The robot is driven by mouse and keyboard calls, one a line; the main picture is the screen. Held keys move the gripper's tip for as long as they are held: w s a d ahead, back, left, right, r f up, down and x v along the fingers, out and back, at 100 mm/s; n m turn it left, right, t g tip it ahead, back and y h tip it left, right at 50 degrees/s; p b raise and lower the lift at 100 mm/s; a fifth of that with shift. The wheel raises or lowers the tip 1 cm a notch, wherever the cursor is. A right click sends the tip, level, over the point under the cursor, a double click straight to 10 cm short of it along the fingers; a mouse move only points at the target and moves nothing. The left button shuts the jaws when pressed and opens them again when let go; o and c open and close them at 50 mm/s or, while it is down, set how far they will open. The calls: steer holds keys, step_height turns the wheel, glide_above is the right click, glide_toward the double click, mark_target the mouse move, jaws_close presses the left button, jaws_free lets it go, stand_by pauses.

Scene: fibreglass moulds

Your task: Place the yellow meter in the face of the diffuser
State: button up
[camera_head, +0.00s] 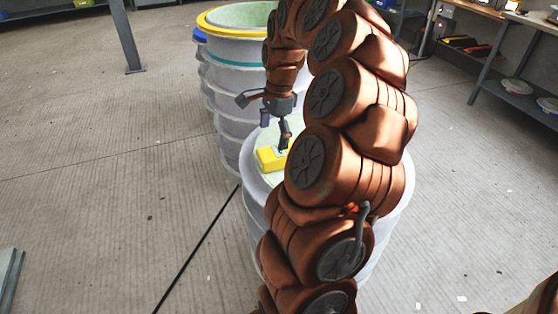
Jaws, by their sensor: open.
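The yellow meter (268,160) is a small yellow block with a pale and dark patch on its upper side. It lies on the pale green top of the near whitish round mould (250,195), close to its left edge. My gripper (275,128) points down just above the meter, with its jaws open. One dark finger is at or very near the meter's right end; I cannot tell whether it touches. My arm hides the right part of the near mould's top. No part is clearly marked as the diffuser.
Behind the near mould stands a ribbed stack of whitish round moulds (232,85) with a yellow rim (208,22). A grey post (127,38) stands at upper left. Shelving (515,95) with round pieces stands at right. The concrete floor at left is mostly clear.

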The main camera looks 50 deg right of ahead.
mark_target(279, 153)
steer(key=d, duration=0.1)
steer(key=m, duration=0.1)
steer(key=d+f, duration=0.1)
steer(key=shift+s+d+f, duration=0.1)
steer(key=shift+s+d, duration=0.2)
steer(key=shift+s, duration=0.05)
step_height(279, 153, down, 2)
steer(key=shift+f+m, duration=0.1)
steer(key=shift+m, duration=0.2)
steer(key=shift+w+f+b, duration=0.25)
steer(key=shift+f+b, duration=0.1)
steer(key=shift+f, duration=1)
steer(key=shift+w+f+b, duration=0.25)
steer(key=shift+f+b, duration=0.05)
steer(key=shift+f, duration=1)
steer(key=c, duration=1.5)
steer(key=shift+r, duration=0.15)
